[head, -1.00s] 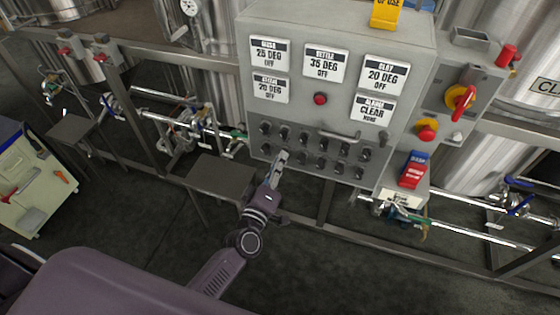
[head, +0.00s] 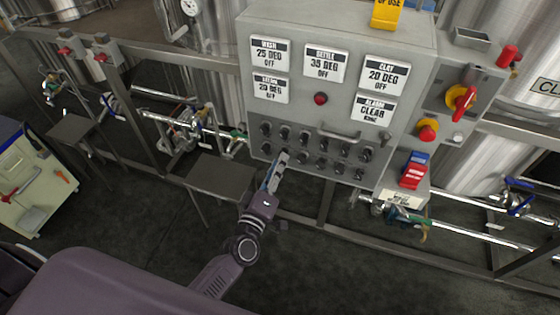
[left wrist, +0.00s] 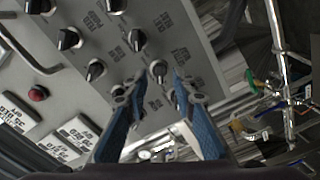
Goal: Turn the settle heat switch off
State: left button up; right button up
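The grey control panel (head: 300,107) has two rows of small black rotary switches (head: 321,160) below its displays. Their labels are too small to read in the head view. The upper middle display (head: 324,63) reads 35 DEG OFF; its heading looks like SETTLE. My left gripper (head: 281,159) is just in front of the lower switch row, towards its left end. In the left wrist view the left gripper (left wrist: 160,88) is open, with blue-padded fingers apart. One black switch (left wrist: 158,70) shows between and beyond the fingertips; I cannot tell whether they touch it. My right gripper is not in view.
A red indicator (head: 320,99) and a metal handle (head: 339,134) are on the panel. A red-yellow rotary handle (head: 462,100) is on the box at right. A small metal table (head: 219,177) stands left of my gripper. Pipes and frame rails run below.

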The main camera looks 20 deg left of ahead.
pick_arm(q)
jog(key=s, duration=1)
jog(key=shift+s+a, duration=0.15)
jog(key=shift+s, duration=0.1)
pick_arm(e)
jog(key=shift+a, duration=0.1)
pick_arm(q)
jog(key=s+f+m+g+h, duration=0.1)
jog(key=s+f+m+g, duration=0.25)
jog(key=f, duration=0.65)
jog(key=s+f+m+g, duration=0.2)
jog(key=s+f, duration=0.2)
jog(key=f, duration=0.6)
jog(key=s+f+m+g+h, duration=0.1)
jog(key=s+f+m+g, duration=0.2)
jog(key=f, duration=0.7)
jog(key=s+a+f+m+g+y, duration=0.1)
jog(key=s+a+f+m+g, duration=0.1)
jog(key=s+f, duration=0.3)
jog(key=s+a+f+m+g, duration=0.1)
jog(key=s+f, duration=0.5)
jog(key=s, duration=0.7)
jog(key=s+a+f+m+g+y, duration=0.1)
jog(key=s+a+f+m+g, duration=0.1)
jog(key=s+f+g, duration=0.3)
jog(key=s+a+f, duration=0.1)
jog(key=s, duration=0.3)
jog(key=shift+f+m+y, duration=0.25)
jog(key=shift+m+y, duration=0.05)
jog(key=shift+m, duration=0.05)
